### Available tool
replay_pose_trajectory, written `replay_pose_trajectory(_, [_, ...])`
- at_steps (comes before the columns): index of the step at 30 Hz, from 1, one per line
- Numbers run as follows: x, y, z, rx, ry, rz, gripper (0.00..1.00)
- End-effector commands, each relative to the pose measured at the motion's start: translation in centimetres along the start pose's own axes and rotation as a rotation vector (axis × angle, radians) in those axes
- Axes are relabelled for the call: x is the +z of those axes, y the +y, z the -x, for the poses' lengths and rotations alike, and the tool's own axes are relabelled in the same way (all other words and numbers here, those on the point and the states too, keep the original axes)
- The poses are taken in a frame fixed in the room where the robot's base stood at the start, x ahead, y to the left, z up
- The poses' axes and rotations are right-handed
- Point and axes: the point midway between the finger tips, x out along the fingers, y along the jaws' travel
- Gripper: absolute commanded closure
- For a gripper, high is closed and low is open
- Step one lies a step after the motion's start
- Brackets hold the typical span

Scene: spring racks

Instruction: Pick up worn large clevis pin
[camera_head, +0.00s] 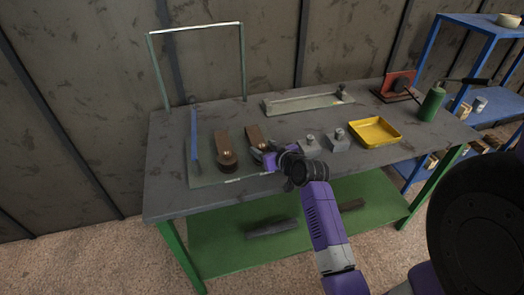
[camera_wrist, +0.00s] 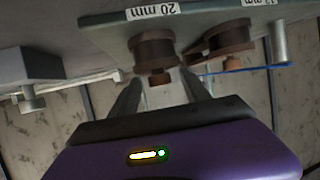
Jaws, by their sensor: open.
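Two rusty brown links stand on the bench, a left one (camera_head: 224,143) and a right one (camera_head: 255,134). In the wrist view, which looks upside down, a brown round end (camera_wrist: 153,48) sits by a "20 mm" label, with a small brown pin end (camera_wrist: 159,78) sticking out. This appears to be the large clevis pin; its wear cannot be judged. My gripper (camera_wrist: 163,90) is open, one finger on each side of the pin end, with no clear contact. In the head view my gripper (camera_head: 268,159) is at the right link and partly hides it.
The other brown link (camera_wrist: 230,40) is close beside in the wrist view. Grey blocks with pins (camera_head: 309,146) (camera_head: 338,139) stand just right of my gripper. A yellow tray (camera_head: 375,132), a grey tray (camera_head: 300,103) and a green can (camera_head: 432,104) are farther off. A frame (camera_head: 151,70) rises at the back left.

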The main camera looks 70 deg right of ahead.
Motion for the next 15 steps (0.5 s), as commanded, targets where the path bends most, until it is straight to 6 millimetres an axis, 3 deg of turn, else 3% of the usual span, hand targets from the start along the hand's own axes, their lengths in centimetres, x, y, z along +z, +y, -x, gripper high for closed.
replay_pose_trajectory(2, [0.02,0.0,0.01,0.0,0.0,0.0,0.49])
replay_pose_trajectory(10, [0.02,-0.01,0.03,0.0,0.0,0.0,1.0])
replay_pose_trajectory(15, [-0.07,0.01,0.05,0.0,0.001,0.0,1.0])
